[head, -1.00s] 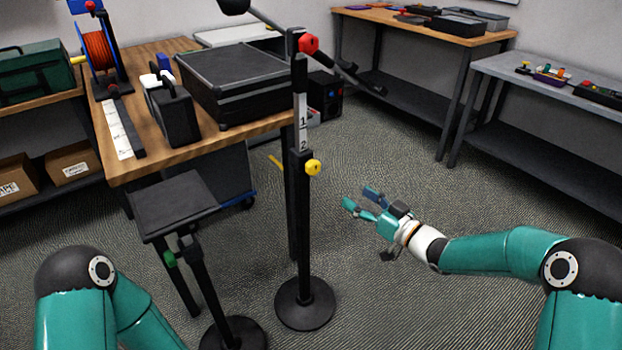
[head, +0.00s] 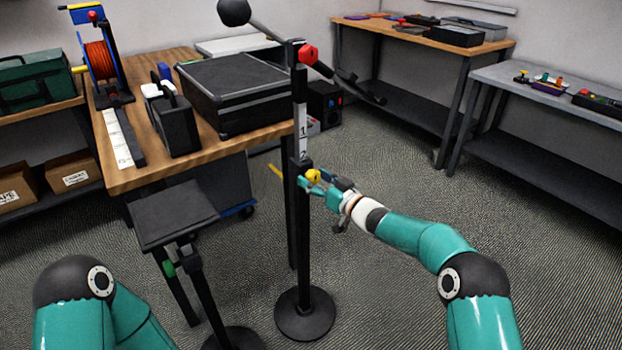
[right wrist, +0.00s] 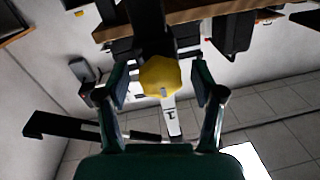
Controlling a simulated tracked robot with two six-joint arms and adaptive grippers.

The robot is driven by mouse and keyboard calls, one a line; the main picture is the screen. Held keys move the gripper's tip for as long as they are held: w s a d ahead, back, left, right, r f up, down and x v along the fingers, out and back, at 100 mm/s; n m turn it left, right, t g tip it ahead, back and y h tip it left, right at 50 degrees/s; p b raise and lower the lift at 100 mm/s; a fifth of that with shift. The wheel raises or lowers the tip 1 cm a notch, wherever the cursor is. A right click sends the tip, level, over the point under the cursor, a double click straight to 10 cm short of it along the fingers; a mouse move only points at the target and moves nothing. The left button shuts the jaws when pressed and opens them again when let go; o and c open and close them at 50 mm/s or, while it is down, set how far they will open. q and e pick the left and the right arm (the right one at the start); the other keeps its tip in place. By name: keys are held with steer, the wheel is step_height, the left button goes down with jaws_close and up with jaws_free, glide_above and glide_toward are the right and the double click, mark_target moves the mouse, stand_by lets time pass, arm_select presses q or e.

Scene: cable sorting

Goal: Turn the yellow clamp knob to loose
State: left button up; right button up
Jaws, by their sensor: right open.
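The yellow clamp knob (head: 313,176) sits on the collar of the black upright stand (head: 303,240), just below the white scale strip marked 1 and 2. My right gripper (head: 326,184) is at the knob, coming from the right. In the right wrist view, the knob (right wrist: 160,76) lies between the two open fingers (right wrist: 162,90), with a visible gap on each side. A small grey mark shows on the knob's edge. In the head view the fingers partly cover the knob. My left gripper is out of view; only part of that arm shows at the lower left.
A red knob (head: 307,54) holds a slanted boom at the stand's top. A wooden table (head: 160,178) with a black case (head: 235,90) stands behind left. A low black platform stand (head: 172,212) is left of the upright. Floor to the right is clear.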

steer(key=shift+w+a, duration=0.15)
steer(key=shift+c, duration=0.4)
steer(key=c, duration=1.1)
steer(key=shift+a, duration=0.25)
steer(key=shift+d+f, duration=0.1)
